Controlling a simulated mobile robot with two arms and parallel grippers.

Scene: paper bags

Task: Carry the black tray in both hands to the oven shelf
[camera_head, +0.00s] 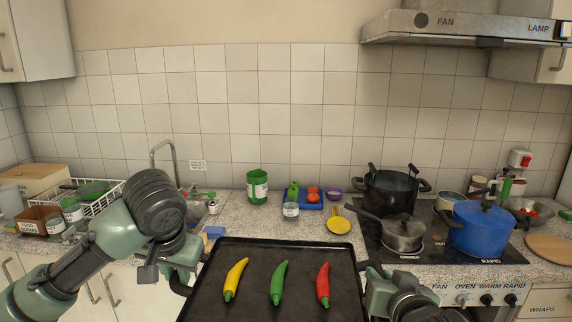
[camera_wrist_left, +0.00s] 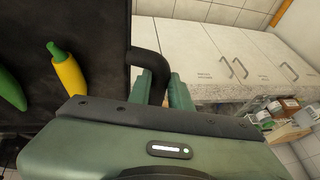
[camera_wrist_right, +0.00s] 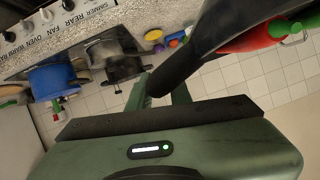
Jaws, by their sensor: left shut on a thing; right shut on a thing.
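The black tray (camera_head: 275,255) is held in front of me, roughly level, with its near edge cut off by the picture. On it lie a yellow pepper (camera_head: 235,279), a green pepper (camera_head: 278,282) and a red pepper (camera_head: 323,285), side by side and apart. My left gripper (camera_head: 186,278) is shut on the tray's left handle (camera_wrist_left: 150,68), seen clearly in the left wrist view. My right gripper (camera_head: 368,276) is at the tray's right side, shut on its handle (camera_wrist_right: 166,82). The oven shelf is not in view; only the oven's control panel (camera_head: 480,296) shows at the lower right.
Behind the tray runs a speckled counter (camera_head: 235,222) with a green tin (camera_head: 257,186) and yellow spoon rest (camera_head: 339,222). A hob at right holds a black pot (camera_head: 390,192), steel saucepan (camera_head: 403,234) and blue pot (camera_head: 482,228). A dish rack (camera_head: 100,195) stands left.

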